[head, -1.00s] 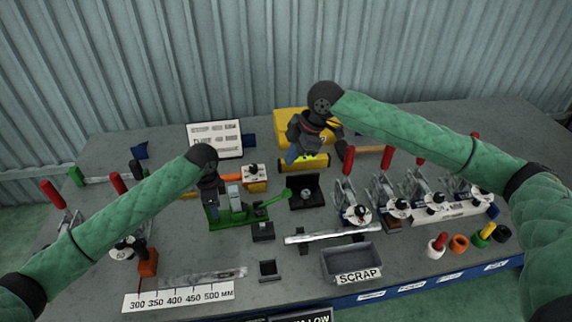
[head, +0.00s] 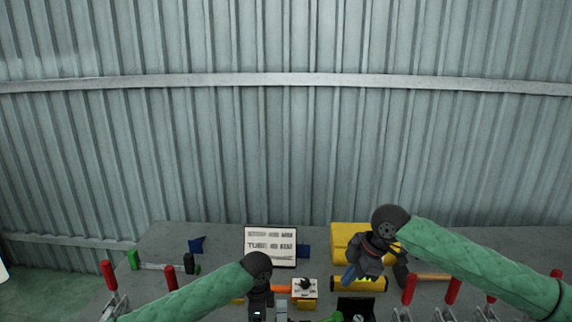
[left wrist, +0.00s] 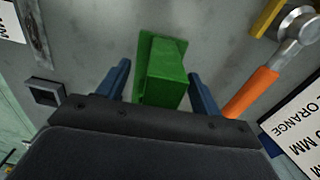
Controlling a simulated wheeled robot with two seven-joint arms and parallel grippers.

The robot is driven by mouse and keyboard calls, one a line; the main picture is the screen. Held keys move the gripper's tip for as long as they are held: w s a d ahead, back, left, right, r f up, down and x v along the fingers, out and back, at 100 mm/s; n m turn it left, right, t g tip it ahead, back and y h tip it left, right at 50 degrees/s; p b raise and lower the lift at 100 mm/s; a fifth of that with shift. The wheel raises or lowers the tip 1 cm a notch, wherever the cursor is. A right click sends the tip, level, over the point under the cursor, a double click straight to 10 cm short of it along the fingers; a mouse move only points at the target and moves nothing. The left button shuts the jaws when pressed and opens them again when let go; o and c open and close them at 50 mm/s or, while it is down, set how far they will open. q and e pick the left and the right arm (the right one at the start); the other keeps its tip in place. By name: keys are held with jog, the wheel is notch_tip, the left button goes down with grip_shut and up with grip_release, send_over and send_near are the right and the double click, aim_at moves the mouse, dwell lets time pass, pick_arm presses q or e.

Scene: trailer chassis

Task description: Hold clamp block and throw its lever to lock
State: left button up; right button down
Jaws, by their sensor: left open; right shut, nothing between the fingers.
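In the left wrist view a green block (left wrist: 168,75) on a green base stands between the two blue fingers of my left gripper (left wrist: 160,88). These fingers are open, with gaps showing beside the block. In the head view my left gripper (head: 262,298) points down near the bottom edge, and a bit of green (head: 328,318) shows beside it. My right gripper (head: 352,274) is shut and empty, above the back of the bench by a yellow case. Red-handled lever clamps (head: 408,288) stand at the lower right, their lower parts cut off by the frame.
A white sign (head: 270,245) stands at the back. The yellow case (head: 345,240) and a wooden-handled hammer (head: 428,277) are near my right gripper. An orange-handled tool (left wrist: 252,92) lies right of the green block. Bare bench (left wrist: 95,40) lies left of it.

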pick_arm(q)
jog(key=shift+r+p, duration=3.7)
jog(key=shift+r, duration=0.35)
jog(key=o, duration=0.6)
jog(key=shift+c, duration=0.2)
notch_tip(320, 180, up, 12)
jog(key=shift+s+f, duration=0.1)
jog(key=shift+f, duration=0.05)
